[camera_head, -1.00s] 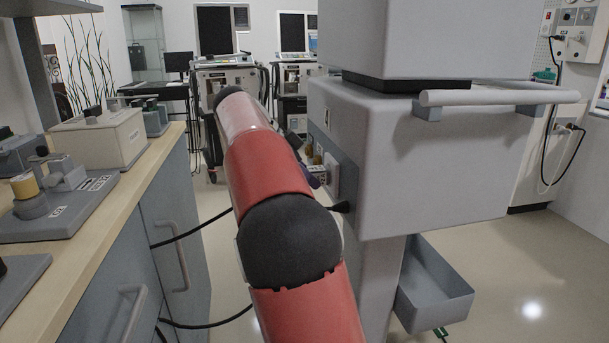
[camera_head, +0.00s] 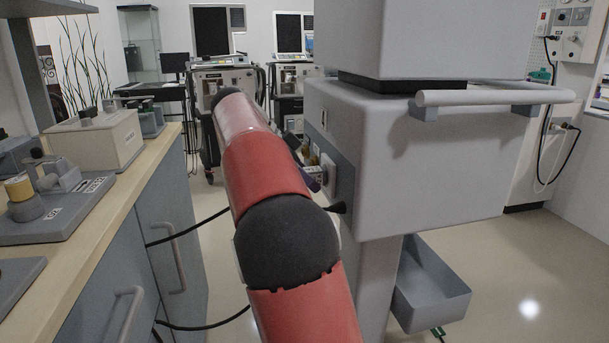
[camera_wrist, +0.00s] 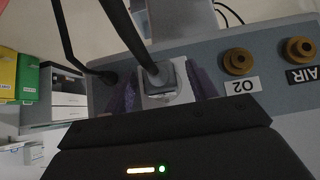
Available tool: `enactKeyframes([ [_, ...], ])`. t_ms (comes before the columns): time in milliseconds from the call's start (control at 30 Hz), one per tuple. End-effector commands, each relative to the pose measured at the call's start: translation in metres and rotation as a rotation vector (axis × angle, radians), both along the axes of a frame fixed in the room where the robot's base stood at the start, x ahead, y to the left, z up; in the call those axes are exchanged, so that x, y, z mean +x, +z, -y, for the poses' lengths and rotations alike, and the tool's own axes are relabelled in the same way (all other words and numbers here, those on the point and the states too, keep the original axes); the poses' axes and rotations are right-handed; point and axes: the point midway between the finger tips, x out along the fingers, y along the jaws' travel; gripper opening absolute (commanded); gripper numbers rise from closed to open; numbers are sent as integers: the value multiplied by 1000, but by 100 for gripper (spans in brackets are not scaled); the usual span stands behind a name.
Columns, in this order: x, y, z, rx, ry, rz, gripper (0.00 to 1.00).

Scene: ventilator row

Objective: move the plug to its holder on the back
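The grey plug (camera_wrist: 163,78) with its dark cable sits at a pale socket block on the ventilator's grey panel in the wrist view. My gripper (camera_wrist: 162,92) has its purple fingers on either side of the plug, very close to it. I cannot tell whether they touch it. In the head view, my gripper (camera_head: 312,178) is at the panel on the left side of the grey ventilator (camera_head: 430,150), mostly hidden by my red arm. The holder on the back cannot be made out.
Brass O2 (camera_wrist: 238,62) and AIR (camera_wrist: 299,49) ports are right of the plug. A bench (camera_head: 120,215) with devices runs along the left. A handle (camera_head: 495,97) and an open tray (camera_head: 432,285) stick out from the ventilator. Floor at right is clear.

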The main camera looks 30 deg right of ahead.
Motion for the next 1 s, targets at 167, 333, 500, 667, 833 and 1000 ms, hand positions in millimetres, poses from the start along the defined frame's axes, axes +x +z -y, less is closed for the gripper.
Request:
enactKeyframes([
  [167, 1, 1, -2, 1, 1, 0, 57],
  [333, 5, 16, -14, 0, 3, 1, 57],
  [500, 10, 39, -34, 0, 3, 1, 57],
  [667, 13, 53, -47, -1, 0, 1, 57],
  [833, 13, 57, -51, 0, -1, -1, 57],
  [1000, 5, 57, -46, 43, 58, -22, 57],
])
